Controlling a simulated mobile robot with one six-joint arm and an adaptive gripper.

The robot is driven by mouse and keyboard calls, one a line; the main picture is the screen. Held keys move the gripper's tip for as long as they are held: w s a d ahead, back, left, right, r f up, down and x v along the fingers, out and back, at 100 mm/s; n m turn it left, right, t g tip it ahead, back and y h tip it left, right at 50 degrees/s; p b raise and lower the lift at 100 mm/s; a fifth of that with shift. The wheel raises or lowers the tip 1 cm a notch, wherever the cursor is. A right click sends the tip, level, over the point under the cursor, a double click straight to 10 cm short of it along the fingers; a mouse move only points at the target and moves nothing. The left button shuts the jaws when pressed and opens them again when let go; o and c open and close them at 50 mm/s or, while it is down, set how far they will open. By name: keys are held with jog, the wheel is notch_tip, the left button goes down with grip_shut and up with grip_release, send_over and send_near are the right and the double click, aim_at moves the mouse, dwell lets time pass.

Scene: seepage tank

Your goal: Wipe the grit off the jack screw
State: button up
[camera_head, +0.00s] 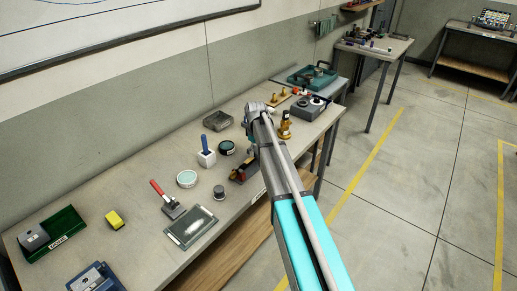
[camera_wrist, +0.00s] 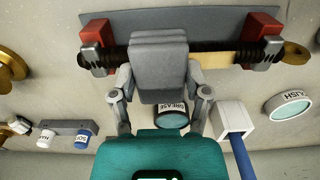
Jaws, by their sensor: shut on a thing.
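The jack screw (camera_wrist: 140,57) is a dark threaded rod lying across two red supports (camera_wrist: 267,38) on a grey base, near the top of the wrist view. A tan, smoother-looking stretch (camera_wrist: 228,59) shows right of its middle; I cannot tell if that is grit. My gripper (camera_wrist: 160,94) is shut on a grey folded pad, likely a cloth (camera_wrist: 159,70), which covers the middle of the screw in this view. Contact is unclear. In the head view, the screw's stand (camera_head: 241,171) is at the bench's front edge, partly behind my arm.
A grease tin (camera_wrist: 171,118), a white holder (camera_wrist: 230,117) with a blue-handled brush and a polish tin (camera_wrist: 290,104) stand close by. A brass piece (camera_head: 285,128) and a grey unit with round knobs (camera_head: 307,108) stand right of my arm. A framed panel (camera_head: 190,228) lies nearer.

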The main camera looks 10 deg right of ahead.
aim_at(245, 164)
jog(key=shift+s+a, duration=0.3)
jog(key=shift+a, duration=0.05)
jog(key=shift+a, duration=0.1)
jog(key=shift+s+a+f, duration=0.1)
jog(key=shift+s+a, duration=0.95)
jog(key=shift+a, duration=0.15)
jog(key=shift+s+a, duration=0.5)
jog(key=shift+a, duration=0.2)
jog(key=shift+s+a, duration=0.45)
jog(key=shift+a, duration=0.2)
jog(key=shift+d, duration=0.15)
